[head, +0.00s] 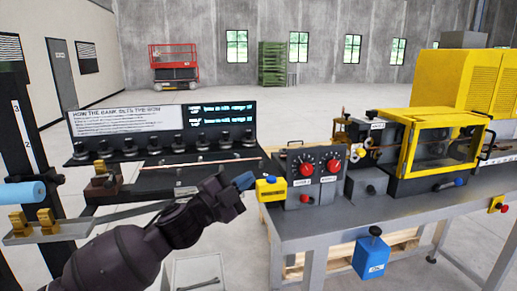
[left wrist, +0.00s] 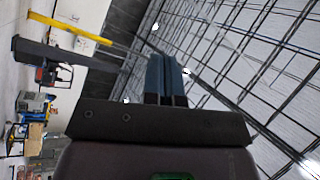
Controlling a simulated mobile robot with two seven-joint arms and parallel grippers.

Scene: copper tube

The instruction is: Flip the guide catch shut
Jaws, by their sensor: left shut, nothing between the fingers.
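My left gripper (head: 244,181) reaches in from the lower left in the head view. Its blue fingertips are close together and empty, just left of a yellow block with a blue knob (head: 271,188) on the front of the machine bench; I cannot tell whether they touch it. The left wrist view shows the two blue fingers (left wrist: 165,80) side by side against the roof. No part is clearly recognisable as the guide catch. A small brass and dark mechanism (head: 357,150) stands beside the yellow-framed guard. My right gripper is not in view.
A control box with red dials (head: 318,170) stands right of the gripper. The yellow-framed guard (head: 437,145) is farther right. A black rack (head: 165,135) with a row of dark knobs is behind. A blue box (head: 371,256) hangs below the bench (head: 400,209).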

